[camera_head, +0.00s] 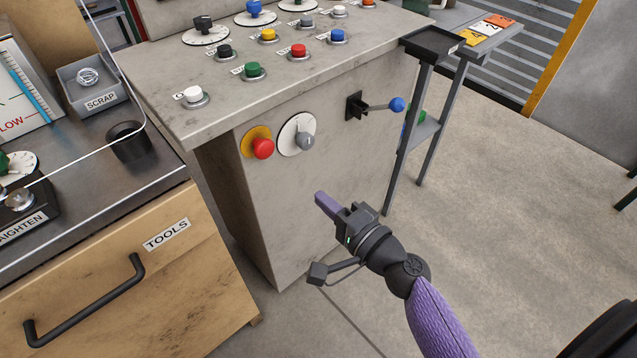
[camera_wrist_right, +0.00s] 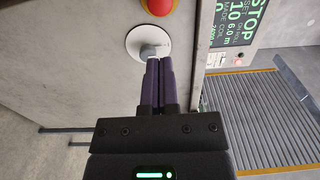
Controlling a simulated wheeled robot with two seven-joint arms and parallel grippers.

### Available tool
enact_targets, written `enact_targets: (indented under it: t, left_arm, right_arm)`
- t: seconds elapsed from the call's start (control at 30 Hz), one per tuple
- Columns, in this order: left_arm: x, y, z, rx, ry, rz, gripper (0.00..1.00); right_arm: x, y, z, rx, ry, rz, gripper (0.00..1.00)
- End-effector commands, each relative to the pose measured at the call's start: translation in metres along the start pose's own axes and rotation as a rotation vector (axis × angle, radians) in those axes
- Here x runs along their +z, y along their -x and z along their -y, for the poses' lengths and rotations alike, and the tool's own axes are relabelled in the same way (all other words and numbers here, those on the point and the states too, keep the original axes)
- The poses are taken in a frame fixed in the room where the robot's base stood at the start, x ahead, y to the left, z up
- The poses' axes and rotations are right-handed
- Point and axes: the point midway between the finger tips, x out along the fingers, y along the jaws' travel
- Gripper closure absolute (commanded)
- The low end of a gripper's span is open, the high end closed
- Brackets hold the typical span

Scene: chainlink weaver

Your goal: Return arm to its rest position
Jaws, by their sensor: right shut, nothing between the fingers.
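My right gripper (camera_head: 322,198) is in front of the lower front face of the grey control console (camera_head: 330,185), below its knobs. Its purple fingers are shut together with nothing between them, as the right wrist view (camera_wrist_right: 159,62) also shows. In the head view it stands apart from the grey selector knob (camera_head: 305,141) on a white dial. In the wrist view the fingertips overlap the lower edge of this knob (camera_wrist_right: 150,50); I cannot tell the gap from that view. My left gripper is not in view.
A red mushroom button (camera_head: 263,148) on a yellow plate and a blue-tipped lever (camera_head: 397,104) stick out of the console front. A wooden tool cabinet (camera_head: 130,280) stands at the left, a small stand (camera_head: 440,95) at the right. Open floor (camera_head: 530,210) lies to the right.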

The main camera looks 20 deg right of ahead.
Motion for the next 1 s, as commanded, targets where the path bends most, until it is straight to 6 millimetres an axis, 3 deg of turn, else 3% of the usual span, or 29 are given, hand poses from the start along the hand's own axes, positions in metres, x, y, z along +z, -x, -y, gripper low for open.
enact_targets:
  t: [0.17, 0.27, 0.33, 0.47, 0.67, 0.87, 1.0]
  left_arm:
    - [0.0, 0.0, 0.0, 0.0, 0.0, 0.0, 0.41]
    - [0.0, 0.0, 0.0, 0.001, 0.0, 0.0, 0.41]
    - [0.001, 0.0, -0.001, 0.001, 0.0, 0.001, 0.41]
    - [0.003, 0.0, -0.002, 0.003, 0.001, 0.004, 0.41]
    - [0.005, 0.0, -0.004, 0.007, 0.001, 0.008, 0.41]
    - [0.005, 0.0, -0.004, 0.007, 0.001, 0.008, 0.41]
    - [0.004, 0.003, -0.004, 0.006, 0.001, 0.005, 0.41]
  right_arm:
    - [0.01, 0.002, -0.001, 0.013, 0.045, 0.044, 1.0]
    - [0.055, 0.017, -0.009, 0.094, 0.27, 0.25, 1.0]
    - [0.088, 0.037, -0.025, 0.2, 0.472, 0.433, 1.0]
    - [0.114, 0.081, -0.056, 0.426, 0.764, 0.674, 1.0]
    - [0.104, 0.141, -0.08, 0.783, 1.041, 0.86, 1.0]
    - [0.074, 0.199, -0.076, 1.161, 1.196, 0.913, 1.0]
    - [0.072, 0.198, -0.122, 1.187, 1.186, 0.946, 1.0]
